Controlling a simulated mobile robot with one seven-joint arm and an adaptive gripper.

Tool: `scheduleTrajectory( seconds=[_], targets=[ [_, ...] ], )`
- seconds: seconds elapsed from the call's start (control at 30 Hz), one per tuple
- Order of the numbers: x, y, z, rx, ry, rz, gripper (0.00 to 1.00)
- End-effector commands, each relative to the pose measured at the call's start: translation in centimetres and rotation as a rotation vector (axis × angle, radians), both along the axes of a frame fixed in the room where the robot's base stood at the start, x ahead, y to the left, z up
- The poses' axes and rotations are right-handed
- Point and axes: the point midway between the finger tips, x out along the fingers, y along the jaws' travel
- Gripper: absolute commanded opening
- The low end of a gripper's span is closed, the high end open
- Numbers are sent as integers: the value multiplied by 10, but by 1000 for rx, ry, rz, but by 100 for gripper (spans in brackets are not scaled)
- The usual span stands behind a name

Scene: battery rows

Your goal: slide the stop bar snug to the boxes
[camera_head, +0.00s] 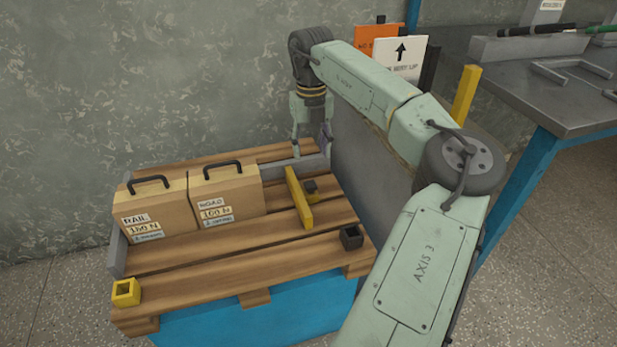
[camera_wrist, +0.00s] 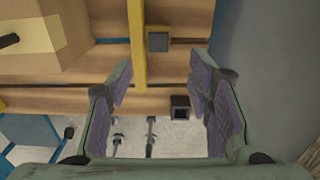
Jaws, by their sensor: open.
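The stop bar is a yellow bar (camera_head: 299,198) standing on the wooden pallet (camera_head: 190,255), with a dark square block (camera_head: 310,186) on its right side. The bar (camera_wrist: 138,45) and block (camera_wrist: 158,41) also show in the wrist view. Two cardboard boxes with black handles stand to its left: the left box (camera_head: 150,208) and the right box (camera_head: 228,196). A gap of bare slats lies between the right box and the bar. My gripper (camera_head: 311,152) is open and empty above the pallet's back right, behind the bar. Its fingers also show in the wrist view (camera_wrist: 160,88).
A grey rail (camera_head: 290,168) runs along the back and a grey end piece (camera_head: 117,252) stands at the left. A yellow socket (camera_head: 126,292) and a black socket (camera_head: 351,237) sit at the front. A grey panel (camera_head: 365,185) stands close on the right.

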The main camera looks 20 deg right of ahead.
Motion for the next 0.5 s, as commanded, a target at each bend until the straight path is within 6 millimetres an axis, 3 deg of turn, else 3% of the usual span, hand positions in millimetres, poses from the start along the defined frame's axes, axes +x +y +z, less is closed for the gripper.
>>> scheduleTrajectory(
  seconds=[0.5],
  targets=[
    [0,2,-88,4,1,4,47]
  ],
)
